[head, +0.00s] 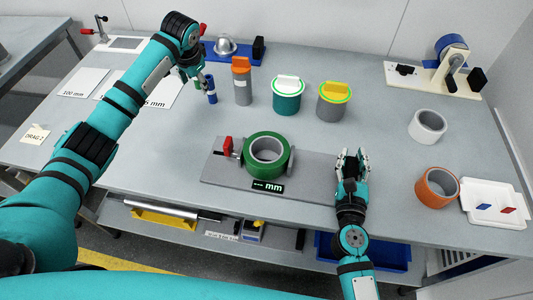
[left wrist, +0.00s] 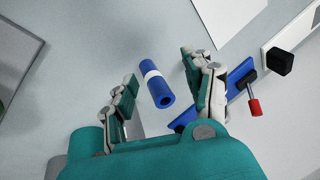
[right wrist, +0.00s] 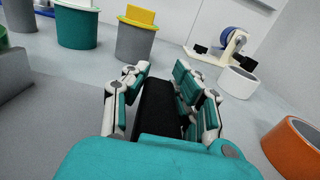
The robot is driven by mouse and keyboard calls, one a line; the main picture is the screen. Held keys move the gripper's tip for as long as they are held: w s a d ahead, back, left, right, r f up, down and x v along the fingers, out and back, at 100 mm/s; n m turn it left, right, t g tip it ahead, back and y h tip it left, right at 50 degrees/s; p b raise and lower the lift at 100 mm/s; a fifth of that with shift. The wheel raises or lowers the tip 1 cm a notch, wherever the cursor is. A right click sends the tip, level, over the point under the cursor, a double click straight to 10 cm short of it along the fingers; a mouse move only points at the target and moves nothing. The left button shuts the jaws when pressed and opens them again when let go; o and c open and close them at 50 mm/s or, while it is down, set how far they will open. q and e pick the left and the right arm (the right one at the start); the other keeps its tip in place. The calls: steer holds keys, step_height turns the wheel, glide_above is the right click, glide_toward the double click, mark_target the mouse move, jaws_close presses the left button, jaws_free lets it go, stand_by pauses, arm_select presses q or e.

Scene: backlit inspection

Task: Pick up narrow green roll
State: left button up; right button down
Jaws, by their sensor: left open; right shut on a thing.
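A green roll (head: 283,169) lies flat on a grey plate (head: 222,171) at the middle of the table, around a grey core. It is the only green roll I can make out. My right gripper (head: 351,158) is to its right, apart from it, over the plate's right end. It is shut on a dark block-like thing (right wrist: 156,108), seen between its fingers in the right wrist view. My left gripper (head: 203,83) is open beside a small upright blue cylinder with a white band (head: 211,90). That cylinder (left wrist: 158,88) shows between the spread fingers in the left wrist view.
Behind the roll stand an orange-topped grey cylinder (head: 242,88), a teal cup (head: 287,103) and a grey cup with a yellow top (head: 333,108). A white roll (head: 427,134), an orange roll (head: 421,189) and a white tray (head: 485,216) lie at the right.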

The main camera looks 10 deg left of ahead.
arm_select(q)
steer(key=s+d+r+m+g+h, duration=0.1)
steer(key=s+d+m, duration=0.1)
steer(key=d, duration=0.5)
steer(key=s+d+r+m+g+h, duration=0.1)
steer(key=s+d+r+m, duration=0.1)
steer(key=d, duration=0.5)
steer(key=r+m+g, duration=0.1)
steer(key=r+m, duration=0.1)
steer(key=m, duration=0.2)
glide_above(263, 135)
steer(key=w, duration=0.1)
steer(key=shift+w+a+f, duration=0.15)
steer(key=shift+a+f, duration=0.05)
steer(key=shift+f, duration=0.05)
steer(key=shift+s+d+f+m+g, duration=0.3)
steer(key=shift+s+d+f+g, duration=0.1)
steer(key=shift+s+f, duration=0.25)
step_height(263, 135, down, 4)
steer(key=shift+w+f, duration=0.1)
steer(key=shift+f, duration=0.05)
steer(key=shift+a+f, duration=0.2)
steer(key=shift+f, duration=2.95)
steer(key=shift+r, duration=0.1)
jaws_close()
